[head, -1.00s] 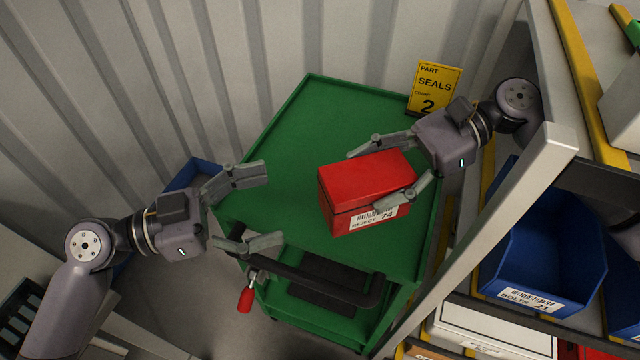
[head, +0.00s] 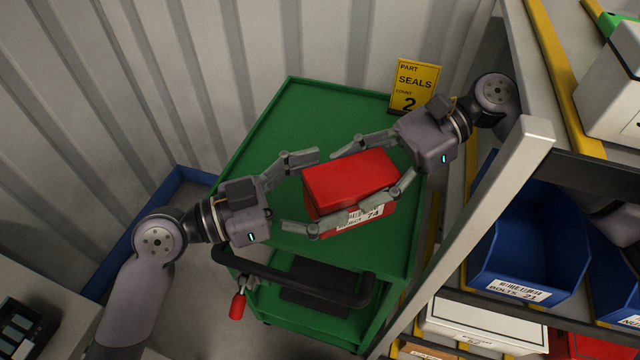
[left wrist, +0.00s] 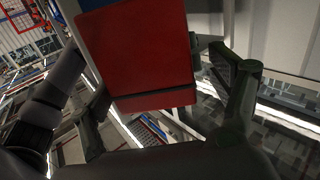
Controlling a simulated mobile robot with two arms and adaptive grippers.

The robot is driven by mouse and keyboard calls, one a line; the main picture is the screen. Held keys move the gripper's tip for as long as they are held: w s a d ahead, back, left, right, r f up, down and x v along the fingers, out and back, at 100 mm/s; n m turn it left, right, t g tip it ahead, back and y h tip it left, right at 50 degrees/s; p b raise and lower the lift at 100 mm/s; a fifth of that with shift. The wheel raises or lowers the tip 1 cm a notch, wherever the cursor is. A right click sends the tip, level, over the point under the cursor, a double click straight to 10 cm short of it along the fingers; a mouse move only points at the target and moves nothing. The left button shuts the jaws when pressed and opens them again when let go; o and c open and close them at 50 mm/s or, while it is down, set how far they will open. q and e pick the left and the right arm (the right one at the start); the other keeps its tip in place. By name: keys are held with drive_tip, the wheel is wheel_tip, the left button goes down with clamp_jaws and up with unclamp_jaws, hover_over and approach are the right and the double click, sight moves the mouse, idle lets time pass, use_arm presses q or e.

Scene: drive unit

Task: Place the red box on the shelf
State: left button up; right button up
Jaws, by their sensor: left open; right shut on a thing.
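The red box (head: 348,182) with a white label on its front is held above the green cart (head: 262,135) in the head view. My right gripper (head: 378,165) is shut on the box from its right side. My left gripper (head: 314,192) is open, with its fingers at the left end of the box, one behind and one in front.
A blue bin labelled bolts (head: 520,245) sits on the shelf, with a white box (head: 480,325) below it. The black cart handle (head: 290,275) is below my left gripper.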

use_arm(q)
drive_tip(key=shift+c, duration=0.5)
drive_tip(key=c, duration=0.5)
drive_tip(key=shift+w+a, duration=0.1)
drive_tip(key=shift+w, duration=0.05)
drive_tip(key=c, duration=1)
use_arm(e)
drive_tip(key=shift+s, duration=0.2)
drive_tip(key=o, duration=1.6)
drive_tip(key=shift+w, duration=0.1)
drive_tip(key=shift+w, duration=0.1)
